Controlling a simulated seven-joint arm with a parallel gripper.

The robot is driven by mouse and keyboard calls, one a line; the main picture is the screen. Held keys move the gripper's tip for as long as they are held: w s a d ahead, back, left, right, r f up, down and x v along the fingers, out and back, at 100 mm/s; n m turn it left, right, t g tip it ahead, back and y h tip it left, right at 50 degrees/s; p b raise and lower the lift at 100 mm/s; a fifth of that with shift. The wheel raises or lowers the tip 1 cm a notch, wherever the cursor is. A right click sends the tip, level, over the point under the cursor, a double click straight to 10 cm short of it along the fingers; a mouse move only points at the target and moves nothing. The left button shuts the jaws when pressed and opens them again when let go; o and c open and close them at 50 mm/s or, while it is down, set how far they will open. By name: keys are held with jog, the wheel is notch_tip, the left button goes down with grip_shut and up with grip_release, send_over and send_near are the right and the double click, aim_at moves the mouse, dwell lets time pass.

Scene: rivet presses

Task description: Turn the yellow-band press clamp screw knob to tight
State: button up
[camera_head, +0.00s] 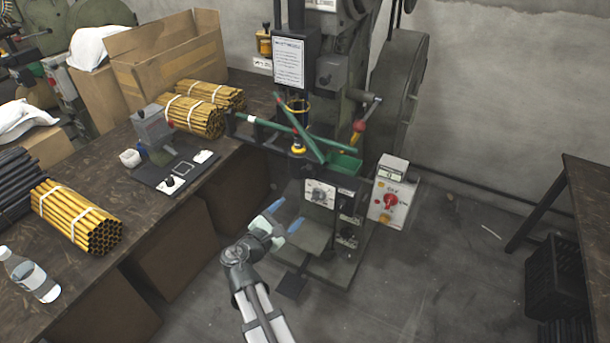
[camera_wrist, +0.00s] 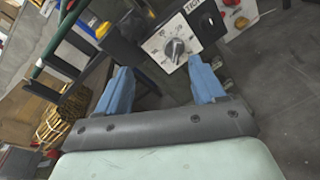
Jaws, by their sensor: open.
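The press (camera_head: 325,225) stands on the floor in the middle of the head view, with a yellow band (camera_head: 297,149) around its column. A white dial plate with a dark knob (camera_head: 319,196) is on its front. In the wrist view the knob (camera_wrist: 175,49) lies beyond and between my fingertips, its grip bar roughly upright.
A control box (camera_head: 391,192) with a red knob stands right of the press. Green handle bars (camera_head: 310,135) cross above the dial. A workbench (camera_head: 95,185) with bundles of brass tubes (camera_head: 75,215) is at left. Open floor lies at right, before a dark crate (camera_head: 556,278).

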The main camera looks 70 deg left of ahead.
aim_at(306, 174)
jog(key=w+a+n, duration=0.3)
jog(key=w+a+r+n+y, duration=0.1)
jog(key=w+a+n, duration=0.2)
jog(key=a, duration=0.1)
jog(key=w+a+r+n+y, duration=0.1)
jog(key=w+a+n, duration=0.1)
jog(key=a+n, duration=0.1)
jog(key=shift+w+a+r, duration=0.25)
jog(key=shift+w+a, duration=0.15)
jog(key=shift+a, duration=0.25)
jog(key=shift+c, duration=0.4)
jog(key=c, duration=1)
